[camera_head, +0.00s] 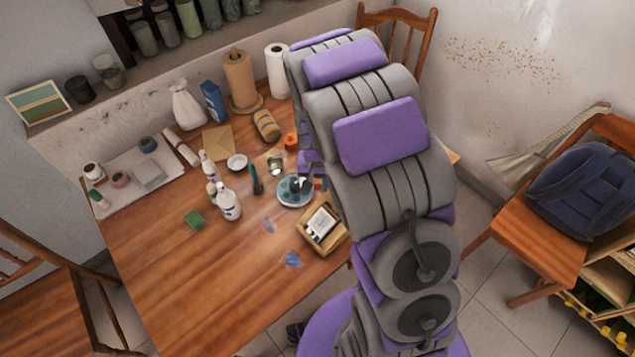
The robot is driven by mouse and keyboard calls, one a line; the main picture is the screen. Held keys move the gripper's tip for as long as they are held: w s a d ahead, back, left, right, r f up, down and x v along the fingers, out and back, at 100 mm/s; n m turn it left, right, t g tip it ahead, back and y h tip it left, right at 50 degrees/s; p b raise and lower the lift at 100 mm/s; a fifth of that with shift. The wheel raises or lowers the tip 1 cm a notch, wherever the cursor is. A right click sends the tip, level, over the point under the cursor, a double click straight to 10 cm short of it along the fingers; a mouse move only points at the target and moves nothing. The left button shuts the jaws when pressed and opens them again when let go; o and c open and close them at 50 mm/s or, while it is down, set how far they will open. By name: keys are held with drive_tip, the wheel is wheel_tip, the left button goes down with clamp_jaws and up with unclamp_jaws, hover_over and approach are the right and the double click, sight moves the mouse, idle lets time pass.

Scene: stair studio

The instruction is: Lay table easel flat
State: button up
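No table easel shows clearly. A shallow wooden box or frame (322,229) with a dark-edged white card in it lies at the right side of the wooden table (170,270), partly behind my arm. I cannot tell whether it belongs to an easel. My grey and purple arm rises through the right middle of the picture and hides the table's right part. Small purple parts show at the arm's left edge above the table; I cannot tell whether they are my gripper. The gripper's fingers cannot be made out.
Chairs stand at left (45,300), back (400,25) and right (540,240). The table's front left is clear.

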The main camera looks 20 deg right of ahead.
clamp_jaws()
idle(0.3)
idle(0.3)
